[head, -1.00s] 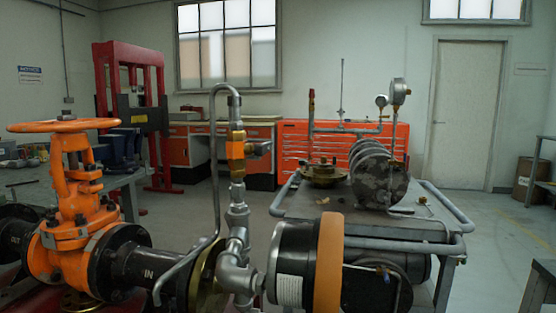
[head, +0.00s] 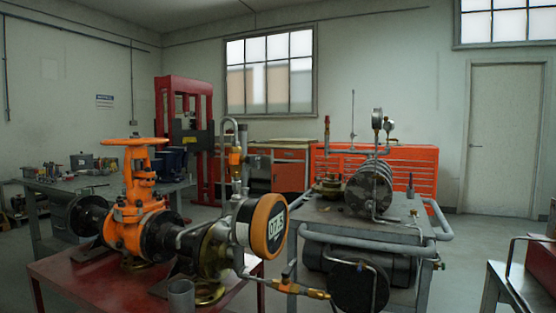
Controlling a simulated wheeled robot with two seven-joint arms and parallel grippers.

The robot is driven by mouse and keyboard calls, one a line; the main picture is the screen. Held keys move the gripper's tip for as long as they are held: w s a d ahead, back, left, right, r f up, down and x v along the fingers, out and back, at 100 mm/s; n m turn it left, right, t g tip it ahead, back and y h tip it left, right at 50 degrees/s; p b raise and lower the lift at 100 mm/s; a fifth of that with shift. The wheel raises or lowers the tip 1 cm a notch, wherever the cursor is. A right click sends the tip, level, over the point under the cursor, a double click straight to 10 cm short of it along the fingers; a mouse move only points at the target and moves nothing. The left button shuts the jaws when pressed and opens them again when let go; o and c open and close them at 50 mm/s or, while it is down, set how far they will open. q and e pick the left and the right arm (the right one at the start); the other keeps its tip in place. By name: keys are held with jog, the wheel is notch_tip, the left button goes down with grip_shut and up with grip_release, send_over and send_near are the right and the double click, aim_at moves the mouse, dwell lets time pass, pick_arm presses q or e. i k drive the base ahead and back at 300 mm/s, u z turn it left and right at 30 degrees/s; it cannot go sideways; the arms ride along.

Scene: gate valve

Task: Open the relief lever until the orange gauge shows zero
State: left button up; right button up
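The orange gauge (head: 267,225) has an orange rim, a black face and a pale display. It sits at the end of the pipework on the right of the orange gate valve (head: 135,215). The display digits are small and slanted, and I cannot read them for certain. A brass valve with an orange handle (head: 288,280) is on a low line below the gauge. Another brass fitting (head: 235,160) is on the riser above. I cannot tell which of these is the relief lever. Neither of my grippers is in view.
The valve stands on a red table (head: 75,280) with a grey cup (head: 181,297) at its front. A grey cart (head: 320,212) with a pump and small gauges stands at the right. Floor shows beyond the cart; a bench (head: 520,295) is at the far right.

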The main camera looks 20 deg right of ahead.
aim_at(248, 159)
jog(key=z, duration=0.75)
jog(key=i, duration=1.1)
jog(key=z, duration=0.5)
jog(key=k, duration=0.75)
jog(key=u, duration=0.85)
jog(key=i, duration=0.5)
jog(key=z, duration=0.05)
